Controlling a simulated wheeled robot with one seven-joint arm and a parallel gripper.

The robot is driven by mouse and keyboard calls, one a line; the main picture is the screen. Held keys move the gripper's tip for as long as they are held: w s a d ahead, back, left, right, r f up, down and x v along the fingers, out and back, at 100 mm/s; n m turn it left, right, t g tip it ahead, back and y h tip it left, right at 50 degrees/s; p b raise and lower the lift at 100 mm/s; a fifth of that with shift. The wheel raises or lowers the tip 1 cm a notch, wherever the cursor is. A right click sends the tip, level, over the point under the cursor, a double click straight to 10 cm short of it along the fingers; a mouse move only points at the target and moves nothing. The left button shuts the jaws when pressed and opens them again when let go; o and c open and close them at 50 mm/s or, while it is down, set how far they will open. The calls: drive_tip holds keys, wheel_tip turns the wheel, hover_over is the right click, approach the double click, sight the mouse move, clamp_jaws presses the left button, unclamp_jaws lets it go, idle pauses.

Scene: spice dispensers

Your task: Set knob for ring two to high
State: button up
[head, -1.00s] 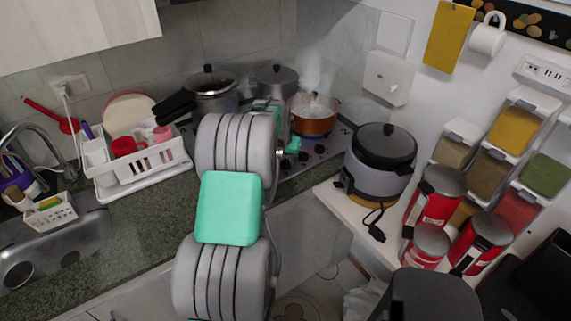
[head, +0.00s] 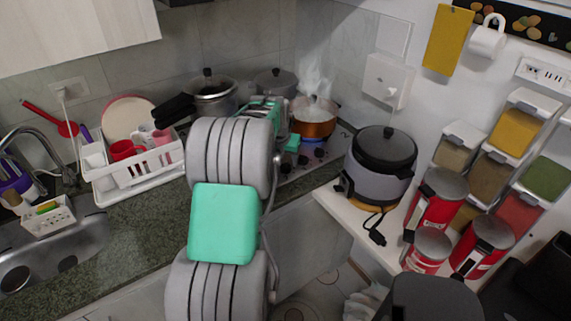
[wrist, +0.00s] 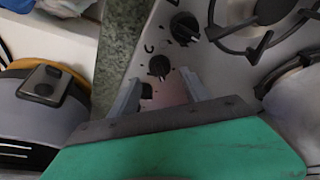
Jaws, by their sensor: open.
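The cooktop's control knobs form a row along its edge; some show beside my wrist in the head view. In the wrist view, one black knob (wrist: 184,27) is beyond my fingertips. A second black knob (wrist: 159,66) is just ahead of the gap between my fingers. A third dark knob (wrist: 146,90) shows partly, next to the left finger. My gripper (wrist: 160,94) is open with two grey fingers, and no knob is clearly clasped. I cannot tell which knob belongs to ring two. In the head view my arm hides much of the cooktop.
A steaming copper pot (head: 314,122) stands on the cooktop with a blue glow under it. Two lidded metal pots, one a pressure cooker (head: 211,94), stand behind. A rice cooker (head: 380,165) is on the white shelf at right. A dish rack (head: 135,165) stands left.

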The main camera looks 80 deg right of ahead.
sight(283, 177)
drive_tip(key=shift+b+v, duration=0.3)
drive_tip(key=shift+v, duration=1.95)
